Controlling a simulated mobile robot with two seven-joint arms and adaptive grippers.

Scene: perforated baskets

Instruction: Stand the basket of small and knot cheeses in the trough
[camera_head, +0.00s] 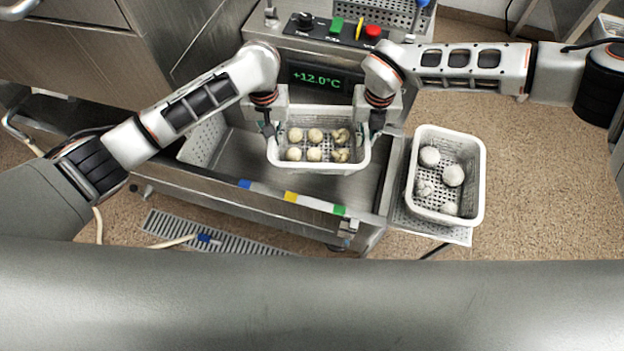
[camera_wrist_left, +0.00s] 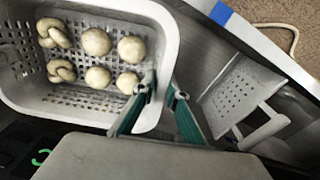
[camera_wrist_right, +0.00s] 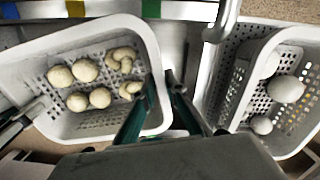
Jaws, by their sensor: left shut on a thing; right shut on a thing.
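The white perforated basket (camera_head: 318,169) holds several small round cheeses and two knot cheeses on its right side in the head view. It hangs level over the steel trough (camera_head: 232,164); its height above the trough floor is hard to tell. My left gripper (camera_head: 268,128) is shut on the basket's left wall; the left wrist view shows its fingers (camera_wrist_left: 160,92) pinching the rim of the basket (camera_wrist_left: 90,112). My right gripper (camera_head: 376,124) is shut on the right wall; the right wrist view shows its fingers (camera_wrist_right: 163,92) at the rim of the basket (camera_wrist_right: 100,128).
A second white basket (camera_head: 478,185) with several pale round cheeses stands on a perforated side shelf (camera_head: 440,232) at the trough's right. A white perforated panel (camera_head: 202,142) stands at the trough's left end. A control panel with a +12.0°C display (camera_head: 319,77) is behind.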

